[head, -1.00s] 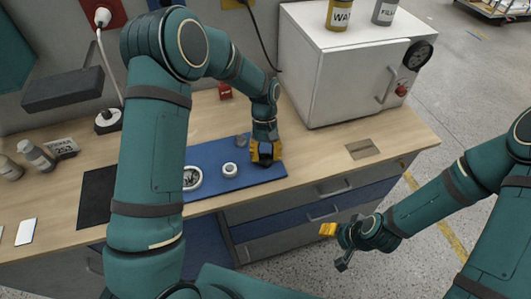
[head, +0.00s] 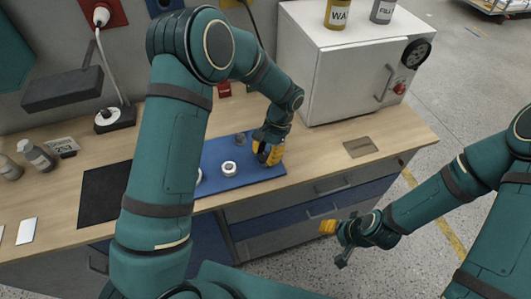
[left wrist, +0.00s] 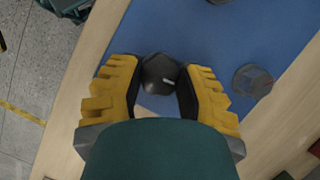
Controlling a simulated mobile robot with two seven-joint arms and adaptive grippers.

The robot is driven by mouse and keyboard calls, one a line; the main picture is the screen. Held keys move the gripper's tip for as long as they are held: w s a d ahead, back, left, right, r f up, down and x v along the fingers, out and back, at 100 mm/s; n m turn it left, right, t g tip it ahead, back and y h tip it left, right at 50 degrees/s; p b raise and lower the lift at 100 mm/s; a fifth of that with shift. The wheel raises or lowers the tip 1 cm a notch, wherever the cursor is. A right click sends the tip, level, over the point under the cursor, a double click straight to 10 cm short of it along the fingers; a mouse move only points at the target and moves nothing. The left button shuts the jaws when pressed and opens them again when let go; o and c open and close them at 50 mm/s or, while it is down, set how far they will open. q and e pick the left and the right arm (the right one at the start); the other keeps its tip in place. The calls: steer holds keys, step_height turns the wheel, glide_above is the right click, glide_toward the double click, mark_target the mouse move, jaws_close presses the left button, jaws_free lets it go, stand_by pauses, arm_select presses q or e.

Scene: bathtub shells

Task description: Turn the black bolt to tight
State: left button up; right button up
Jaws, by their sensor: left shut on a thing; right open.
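The black bolt (left wrist: 160,73) has a dark rounded head with a small pale mark, seen from above in the left wrist view. My left gripper (head: 267,153) is shut on it, with the yellow fingers (left wrist: 160,88) on either side of the head. In the head view, the fingers hide most or all of the bolt. The bolt is at the right part of the blue mat (head: 213,187); its lower part is hidden. My right gripper (head: 336,244) is open and empty, off the bench at the lower right.
A small white ring (head: 229,168) and a grey piece (head: 240,138) are on the mat left of my left gripper. The grey piece also shows in the left wrist view (left wrist: 252,80). A white oven-like box (head: 345,75) stands behind at right. The bench's right front is mostly clear.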

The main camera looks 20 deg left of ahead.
arm_select(q)
steer(key=shift+s+f+m+y, duration=0.15)
steer(key=shift+m+y, duration=0.25)
steer(key=shift+m, duration=0.5)
steer(key=o, duration=1.2)
steer(key=v, duration=1.2)
steer(key=shift+s, duration=0.15)
